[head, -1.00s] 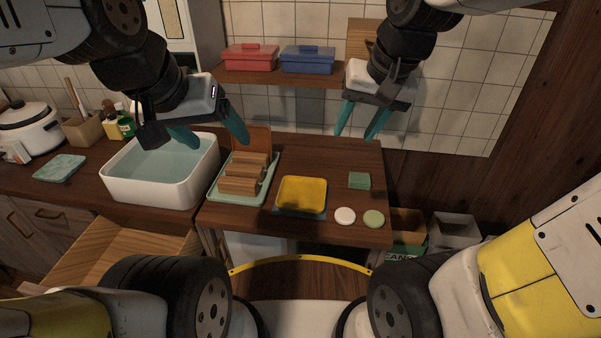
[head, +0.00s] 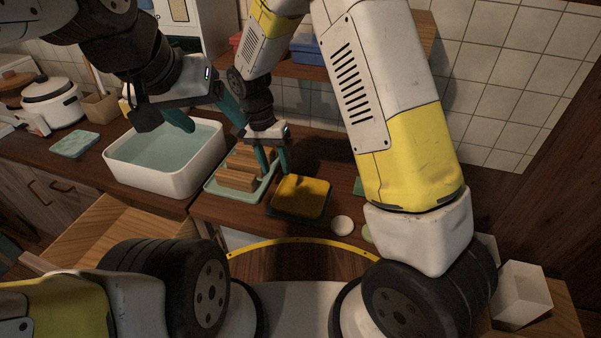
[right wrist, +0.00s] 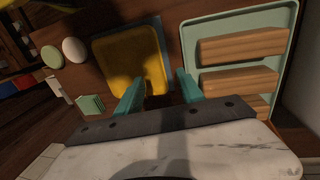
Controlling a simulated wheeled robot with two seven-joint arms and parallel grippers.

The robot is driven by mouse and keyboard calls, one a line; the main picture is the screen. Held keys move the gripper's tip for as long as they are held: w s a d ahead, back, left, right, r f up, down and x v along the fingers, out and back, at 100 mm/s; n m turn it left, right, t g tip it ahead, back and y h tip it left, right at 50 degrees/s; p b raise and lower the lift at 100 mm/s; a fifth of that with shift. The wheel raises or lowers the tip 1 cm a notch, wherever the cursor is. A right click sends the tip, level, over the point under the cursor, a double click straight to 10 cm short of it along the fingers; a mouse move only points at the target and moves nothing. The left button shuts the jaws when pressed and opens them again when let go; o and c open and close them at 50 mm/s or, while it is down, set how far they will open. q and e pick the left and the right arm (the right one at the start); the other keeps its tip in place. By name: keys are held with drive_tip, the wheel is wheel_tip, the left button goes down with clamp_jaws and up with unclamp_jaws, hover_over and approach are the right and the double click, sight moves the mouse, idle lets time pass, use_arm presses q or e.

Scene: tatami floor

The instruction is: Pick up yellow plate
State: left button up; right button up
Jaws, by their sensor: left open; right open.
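The yellow plate (head: 301,196) is square and lies on a dark tray or mat on the wooden counter, right of the dish rack. It also shows in the right wrist view (right wrist: 140,55), partly shaded. My right gripper (head: 272,170) is open and empty, its teal fingers pointing down by the plate's far left corner and the rack. In the right wrist view its fingertips (right wrist: 158,85) are near the plate's edge, one overlapping it in the picture; contact cannot be told. My left gripper (head: 212,115) is open and empty above the far right of the white basin.
A green dish rack (head: 213,187) with wooden slats stands close left of the plate. A white water basin (head: 150,183) is further left. A white disc (head: 341,225) and a green sponge (right wrist: 91,103) lie near the plate. My right arm hides part of the counter.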

sight(283, 190)
drive_tip(key=f, duration=0.3)
drive_tip(key=d+f, duration=0.1)
drive_tip(key=f, duration=0.2)
drive_tip(key=shift+s+d+f, duration=0.2)
drive_tip(key=shift+f, duration=0.05)
clamp_jaws()
